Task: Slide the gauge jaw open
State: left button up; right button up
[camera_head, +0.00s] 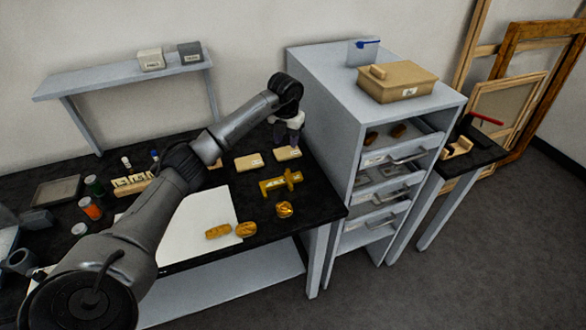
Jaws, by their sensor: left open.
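The gauge (280,183) is a yellow, caliper-like piece lying flat on the dark worktable, near its right end. How far its jaw stands open is too small to tell. My left arm reaches in from the lower left across the table. My left gripper (287,141) is open, behind the gauge and close to the cabinet's left side, apart from the gauge. Its fingertips point down, and I see nothing held between them. My right gripper is out of view.
A grey drawer cabinet (318,115) stands close on the right. A raised shelf (100,84) stands at the back left.

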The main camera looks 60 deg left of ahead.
aim_at(288, 169)
pick_arm(q)
jog(key=f, duration=0.3)
jog(key=f+b, duration=0.1)
jog(key=f, duration=0.5)
jog(key=shift+d+f, duration=0.2)
jog(key=shift+d, duration=0.05)
jog(key=shift+f+b, duration=0.4)
jog(key=shift+f, duration=0.7)
grip_shut()
